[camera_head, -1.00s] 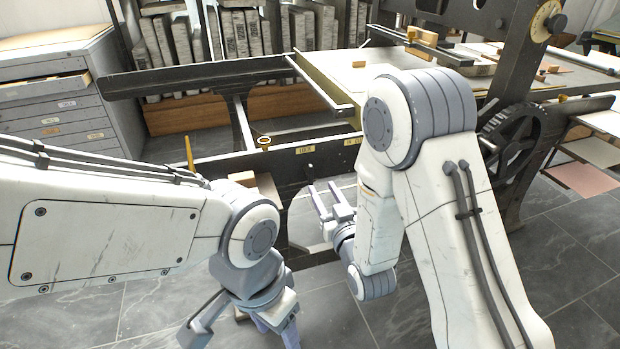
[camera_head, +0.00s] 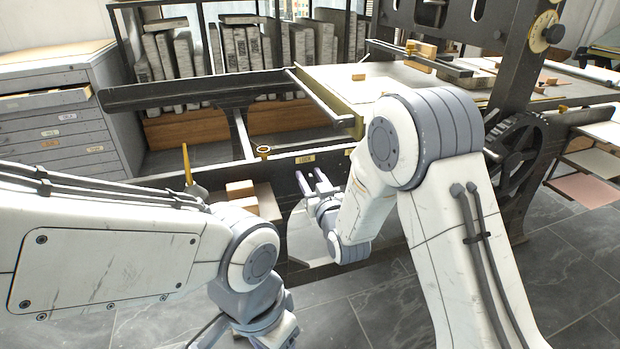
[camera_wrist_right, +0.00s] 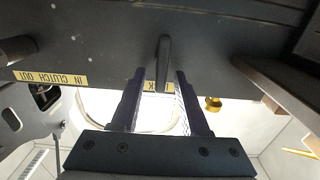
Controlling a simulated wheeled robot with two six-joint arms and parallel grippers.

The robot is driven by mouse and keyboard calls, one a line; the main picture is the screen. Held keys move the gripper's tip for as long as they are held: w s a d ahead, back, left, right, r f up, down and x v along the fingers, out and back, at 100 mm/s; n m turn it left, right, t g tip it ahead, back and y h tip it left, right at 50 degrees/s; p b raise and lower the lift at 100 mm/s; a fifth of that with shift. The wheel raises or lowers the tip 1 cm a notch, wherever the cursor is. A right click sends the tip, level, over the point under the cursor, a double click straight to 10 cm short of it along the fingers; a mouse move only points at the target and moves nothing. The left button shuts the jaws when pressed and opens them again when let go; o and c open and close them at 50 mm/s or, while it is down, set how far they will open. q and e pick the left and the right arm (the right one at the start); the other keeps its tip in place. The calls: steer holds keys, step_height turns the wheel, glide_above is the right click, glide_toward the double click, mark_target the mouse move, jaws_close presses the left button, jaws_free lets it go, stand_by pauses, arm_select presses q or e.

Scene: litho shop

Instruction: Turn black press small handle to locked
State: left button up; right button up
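The black press (camera_head: 200,170) shows in the head view, with its dark front rail ahead of my right arm. In the right wrist view, a small black handle (camera_wrist_right: 163,60) sticks out from the dark panel, between my open right fingers (camera_wrist_right: 160,80). I cannot tell whether either finger touches it. A yellow label (camera_wrist_right: 155,87), partly hidden, lies behind the handle. In the head view my right gripper (camera_head: 313,180) points at the rail below a small yellow label (camera_head: 305,158); the handle is not distinct there. My left gripper (camera_head: 272,338) is cut off at the bottom edge.
A yellow "IN CLUTCH OUT" label (camera_wrist_right: 50,78) is upside down in the wrist view, near a dark round knob (camera_wrist_right: 18,48). A brass-ringed post (camera_head: 263,150) and a brass lever (camera_head: 187,165) stand along the rail. Wooden blocks (camera_head: 240,190) lie near my left arm.

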jaws_close()
steer(key=shift+a+n, duration=0.1)
steer(key=shift+n, duration=0.2)
steer(key=n, duration=0.2)
steer(key=n+b, duration=0.1)
steer(key=shift+s+a+f+n, duration=0.15)
steer(key=shift+a+n, duration=0.2)
steer(key=shift+n, duration=0.05)
steer(key=shift+s+a+f+n+b, duration=0.15)
steer(key=shift+f+n+b, duration=0.25)
steer(key=shift+n, duration=1.85)
steer(key=shift+a+f+n+b, duration=0.3)
steer(key=shift+n+b, duration=0.2)
steer(key=shift+n, duration=1.8)
steer(key=shift+s+a+f+n+b, duration=0.15)
steer(key=shift+f+n+b, duration=0.25)
steer(key=shift+n, duration=1.85)
